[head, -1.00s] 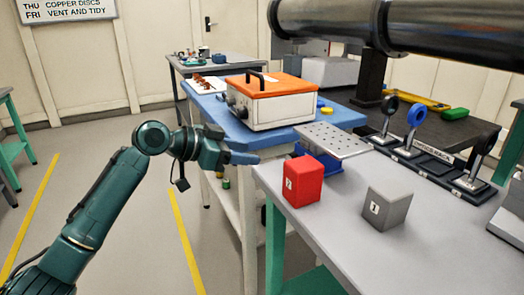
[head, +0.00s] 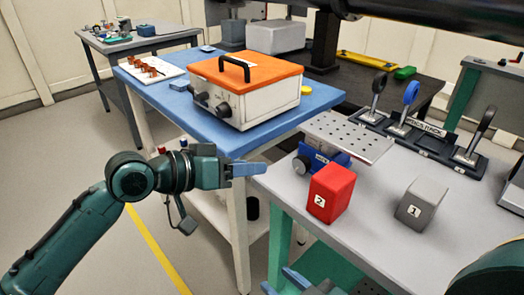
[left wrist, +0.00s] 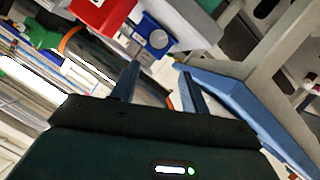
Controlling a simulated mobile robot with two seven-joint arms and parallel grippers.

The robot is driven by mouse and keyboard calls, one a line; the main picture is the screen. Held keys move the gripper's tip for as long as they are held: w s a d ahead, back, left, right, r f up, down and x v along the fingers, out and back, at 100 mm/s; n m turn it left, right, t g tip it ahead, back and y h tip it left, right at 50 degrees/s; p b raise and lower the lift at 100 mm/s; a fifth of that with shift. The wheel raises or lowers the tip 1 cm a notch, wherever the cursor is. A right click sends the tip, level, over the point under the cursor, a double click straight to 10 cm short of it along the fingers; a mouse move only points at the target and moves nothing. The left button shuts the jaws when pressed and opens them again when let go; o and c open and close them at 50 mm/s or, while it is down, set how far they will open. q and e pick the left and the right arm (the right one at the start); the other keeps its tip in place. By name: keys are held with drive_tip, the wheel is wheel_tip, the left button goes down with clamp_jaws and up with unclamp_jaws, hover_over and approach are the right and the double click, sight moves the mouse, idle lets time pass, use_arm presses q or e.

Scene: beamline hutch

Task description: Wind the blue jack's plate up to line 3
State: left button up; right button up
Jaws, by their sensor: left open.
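The blue jack (head: 337,158) stands on the grey table at its back left corner, with a perforated metal plate (head: 346,137) on top. Its dark round knob (head: 301,165) faces left, towards my left gripper (head: 262,169). That gripper is open and empty, a short way left of the knob and apart from it. In the left wrist view the jack's knob (left wrist: 158,39) lies ahead of the two spread fingers (left wrist: 158,82). My right gripper (head: 287,283) is partly in view at the bottom edge, low beside the table, with its fingers apart. I cannot make out any height lines.
A red block (head: 330,193) marked 2 and a grey block (head: 420,204) marked 1 stand in front of the jack. An orange-lidded box (head: 246,90) sits on the blue-topped table to the left.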

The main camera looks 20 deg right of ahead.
sight(298, 163)
use_arm(q)
drive_tip(key=x, duration=0.6)
drive_tip(key=b+x, duration=0.1)
drive_tip(key=x, duration=0.5)
drive_tip(key=shift+s+d+b, duration=0.1)
drive_tip(key=shift+s+b, duration=0.1)
drive_tip(key=shift+b, duration=0.1)
drive_tip(key=shift+w+d+f, duration=0.15)
drive_tip(key=shift+d, duration=0.4)
use_arm(e)
drive_tip(key=shift+w+a+f+n, duration=0.15)
drive_tip(key=shift+a+f, duration=0.2)
drive_tip(key=shift+f, duration=0.25)
drive_tip(key=shift+w+a+f+n, duration=0.15)
drive_tip(key=shift+a+f, duration=0.2)
drive_tip(key=shift+f, duration=0.2)
use_arm(q)
drive_tip(key=shift+c, duration=0.3)
use_arm(e)
drive_tip(key=shift+r, duration=0.1)
use_arm(q)
drive_tip(key=c, duration=0.6)
drive_tip(key=shift+c, duration=0.2)
use_arm(e)
drive_tip(key=shift+d, duration=0.15)
drive_tip(key=shift+r, duration=0.15)
